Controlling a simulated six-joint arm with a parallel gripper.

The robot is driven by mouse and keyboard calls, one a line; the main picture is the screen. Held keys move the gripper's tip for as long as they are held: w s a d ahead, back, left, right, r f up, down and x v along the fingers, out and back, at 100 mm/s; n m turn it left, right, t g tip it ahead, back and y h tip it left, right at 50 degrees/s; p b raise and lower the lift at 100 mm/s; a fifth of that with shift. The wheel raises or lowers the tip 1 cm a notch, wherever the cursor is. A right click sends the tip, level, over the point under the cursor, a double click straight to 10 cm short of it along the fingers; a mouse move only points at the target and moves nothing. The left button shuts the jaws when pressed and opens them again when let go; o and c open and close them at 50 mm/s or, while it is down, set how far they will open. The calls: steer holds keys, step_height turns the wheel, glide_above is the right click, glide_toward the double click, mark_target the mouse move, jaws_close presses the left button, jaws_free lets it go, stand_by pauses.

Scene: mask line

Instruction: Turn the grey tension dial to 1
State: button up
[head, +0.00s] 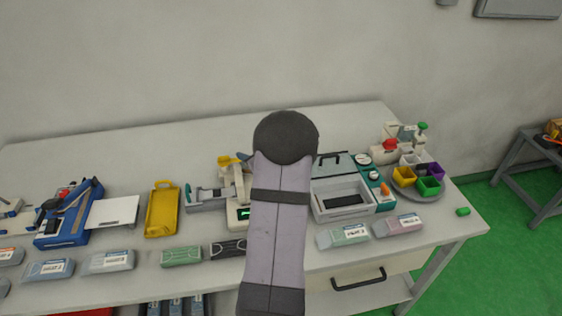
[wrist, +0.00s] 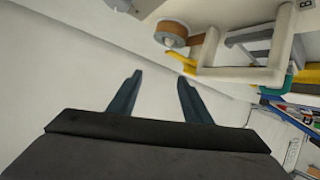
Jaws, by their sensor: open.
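I cannot pick out the grey tension dial with certainty in either view. A cream machine (head: 238,215) stands mid-table in the head view, partly hidden behind my arm. The wrist view shows a cream frame (wrist: 240,74) at the upper right, tilted by the camera angle. A brown roll-like part with a grey end (wrist: 172,36) sits beside it. My gripper (wrist: 160,76) is open, with nothing between its two dark fingers. The roll-like part appears beyond the fingertips, apart from them. In the head view my arm hides the gripper.
To the right stand an open grey box (head: 343,208), a teal panel with dials (head: 374,175) and a round tray of coloured cups (head: 403,193). A yellow tray (head: 162,210) and a blue device (head: 70,222) lie left. Several small packs line the table's front.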

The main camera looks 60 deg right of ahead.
steer(key=shift+t+y, duration=0.4)
steer(key=shift+t, duration=0.1)
steer(key=s+d, duration=0.1)
steer(key=s, duration=0.1)
steer(key=s+d+f, duration=0.1)
steer(key=s+d, duration=0.1)
steer(key=s+d+f+p, duration=0.1)
steer(key=s, duration=0.1)
steer(key=shift+s+d, duration=0.2)
steer(key=shift+d, duration=0.05)
steer(key=shift+y, duration=0.5)
steer(key=s, duration=0.2)
steer(key=s+d+f, duration=0.1)
steer(key=s, duration=0.1)
steer(key=s+f, duration=0.1)
steer(key=s, duration=0.1)
steer(key=shift+d+f+p, duration=0.15)
steer(key=shift+f+p, duration=0.05)
steer(key=shift+p, duration=0.1)
steer(key=shift+s+f+t, duration=0.2)
steer(key=shift+s+t, duration=0.1)
steer(key=shift+s, duration=0.2)
steer(key=shift+p+x, duration=1.05)
steer(key=shift+x, duration=2.7)
steer(key=shift+c, duration=0.7)
steer(key=c, duration=0.9)
